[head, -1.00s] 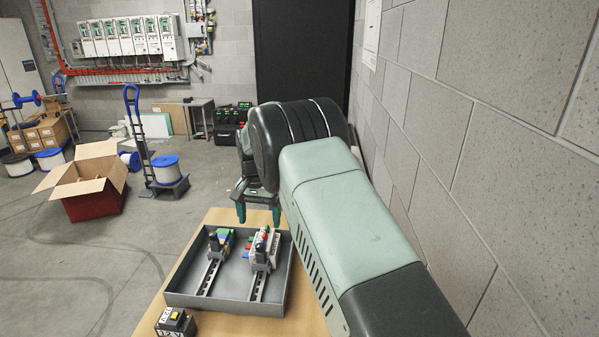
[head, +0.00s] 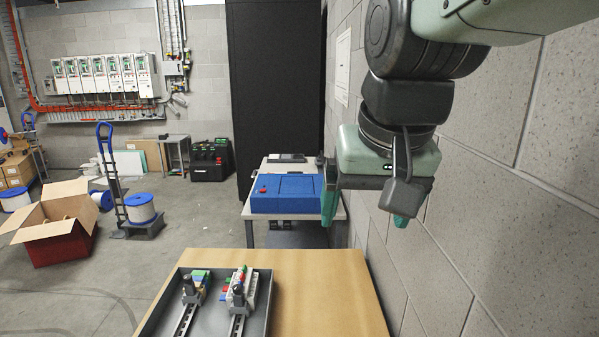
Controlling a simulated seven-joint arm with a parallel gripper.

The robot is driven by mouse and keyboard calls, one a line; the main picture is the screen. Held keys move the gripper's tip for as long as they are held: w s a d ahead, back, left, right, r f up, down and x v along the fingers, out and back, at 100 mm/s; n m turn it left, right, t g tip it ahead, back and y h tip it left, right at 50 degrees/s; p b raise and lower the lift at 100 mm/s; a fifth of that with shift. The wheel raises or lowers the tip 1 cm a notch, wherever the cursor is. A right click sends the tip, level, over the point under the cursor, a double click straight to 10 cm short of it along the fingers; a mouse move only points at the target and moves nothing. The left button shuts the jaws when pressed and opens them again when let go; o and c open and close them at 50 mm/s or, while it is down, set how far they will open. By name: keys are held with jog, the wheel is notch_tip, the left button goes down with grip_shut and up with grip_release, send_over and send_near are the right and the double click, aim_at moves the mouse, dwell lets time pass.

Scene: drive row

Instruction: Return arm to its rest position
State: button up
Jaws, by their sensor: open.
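My gripper (head: 365,212) hangs at the upper right in the head view, in front of the block wall. Its two green fingertips point down and stand wide apart, with nothing between them. It is above and to the right of the wooden table (head: 320,290), clear of the tabletop. My arm comes in from the top right corner.
A grey tray (head: 263,308) with two rails (head: 237,326) bearing coloured modules sits on the table's left part; the right part is bare. A blue box (head: 285,194) lies on a small table behind. The block wall (head: 480,215) is close on the right.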

jog(key=s+d+f+t, duration=0.1)
jog(key=s+d+f, duration=0.2)
jog(key=s, duration=0.6)
jog(key=shift+s+h, duration=0.3)
jog(key=shift+s, duration=0.1)
